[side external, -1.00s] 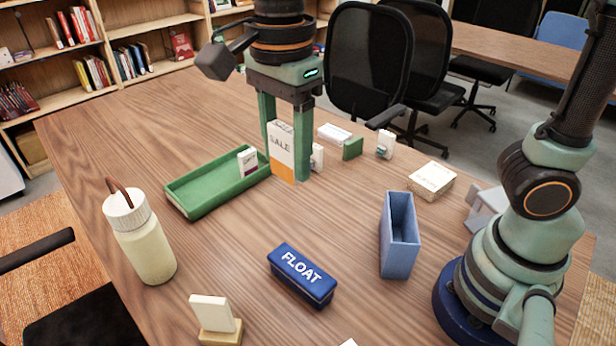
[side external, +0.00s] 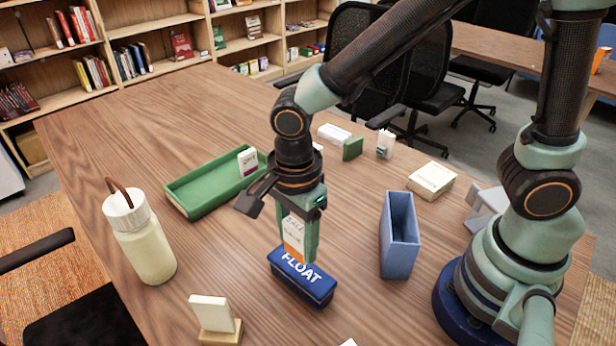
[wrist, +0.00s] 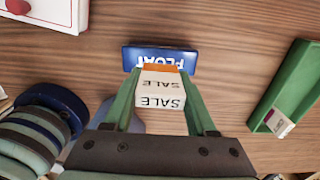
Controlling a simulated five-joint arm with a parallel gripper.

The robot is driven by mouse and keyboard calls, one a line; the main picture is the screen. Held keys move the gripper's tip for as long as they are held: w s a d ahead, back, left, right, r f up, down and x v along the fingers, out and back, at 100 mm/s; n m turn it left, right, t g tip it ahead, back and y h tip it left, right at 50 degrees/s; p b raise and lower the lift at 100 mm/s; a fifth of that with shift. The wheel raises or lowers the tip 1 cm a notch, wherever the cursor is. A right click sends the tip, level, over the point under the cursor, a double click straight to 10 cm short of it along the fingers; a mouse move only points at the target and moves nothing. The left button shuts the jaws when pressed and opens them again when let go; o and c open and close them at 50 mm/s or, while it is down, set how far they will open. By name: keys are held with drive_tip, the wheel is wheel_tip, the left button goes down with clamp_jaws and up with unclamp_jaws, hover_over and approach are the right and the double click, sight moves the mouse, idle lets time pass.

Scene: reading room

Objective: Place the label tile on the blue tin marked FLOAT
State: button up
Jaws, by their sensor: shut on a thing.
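My gripper (side external: 296,246) is shut on a white label tile marked SALE (side external: 292,230) with an orange lower end. The tile hangs upright between the fingers. The blue tin marked FLOAT (side external: 303,288) lies on the table directly below the gripper. In the side view the tile's lower end overlaps the tin's lettered top; I cannot tell whether they touch. In the wrist view the tile (wrist: 160,92) covers part of the tin (wrist: 131,58), and the fingers flank the tile.
A green tray (side external: 205,195) with a small box lies behind, to the left. An open blue holder (side external: 398,240) stands right of the tin. A cream bottle (side external: 145,245) and a white tile on a wooden stand (side external: 211,312) are left. Wood is bare around the tin.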

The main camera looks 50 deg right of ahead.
sight(298, 255)
drive_tip(key=shift+f, duration=1.95)
drive_tip(key=shift+f, duration=0.15)
drive_tip(key=o, duration=1.4)
